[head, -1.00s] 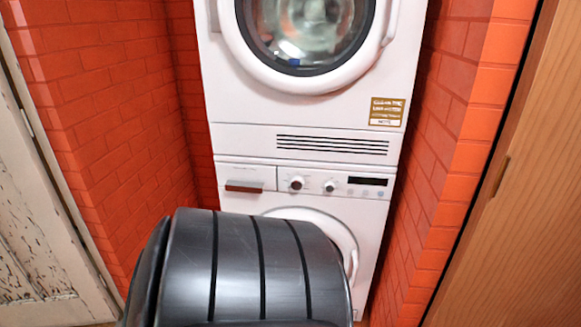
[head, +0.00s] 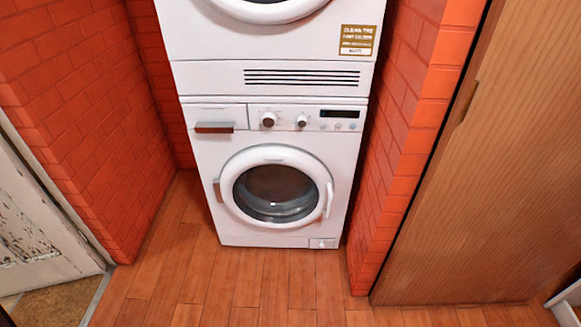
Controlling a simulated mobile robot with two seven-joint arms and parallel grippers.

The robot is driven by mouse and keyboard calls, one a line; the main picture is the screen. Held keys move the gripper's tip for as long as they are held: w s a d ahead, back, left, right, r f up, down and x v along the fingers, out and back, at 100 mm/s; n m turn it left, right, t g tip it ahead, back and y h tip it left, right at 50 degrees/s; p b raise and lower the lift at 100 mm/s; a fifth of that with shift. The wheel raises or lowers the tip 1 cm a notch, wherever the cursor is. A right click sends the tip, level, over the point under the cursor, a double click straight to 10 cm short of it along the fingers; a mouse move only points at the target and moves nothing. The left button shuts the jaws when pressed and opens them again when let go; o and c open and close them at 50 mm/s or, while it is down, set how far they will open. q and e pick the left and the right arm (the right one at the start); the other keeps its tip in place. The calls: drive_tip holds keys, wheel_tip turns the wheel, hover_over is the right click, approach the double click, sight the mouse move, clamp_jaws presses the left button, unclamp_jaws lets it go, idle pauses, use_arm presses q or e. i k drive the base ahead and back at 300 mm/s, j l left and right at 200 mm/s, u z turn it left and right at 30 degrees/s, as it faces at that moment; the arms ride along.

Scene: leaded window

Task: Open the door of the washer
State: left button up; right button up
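The washer (head: 205,160) is the lower white machine in the head view, standing on the floor in a brick alcove. Its round door (head: 240,160) has a white ring around dark glass and looks shut. A pale handle (head: 328,199) sits on the right side of the door ring. A small grey-brown piece (head: 217,190) is at the ring's left edge. Neither of my grippers shows in the head view.
A dryer (head: 210,45) is stacked on the washer. Orange brick walls (head: 85,120) flank both sides. A wooden panel (head: 430,200) stands at the right and a worn white door (head: 35,215) at the left. The wooden floor (head: 235,285) in front is clear.

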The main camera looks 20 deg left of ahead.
sight(242, 165)
drive_tip(key=u, duration=0.9)
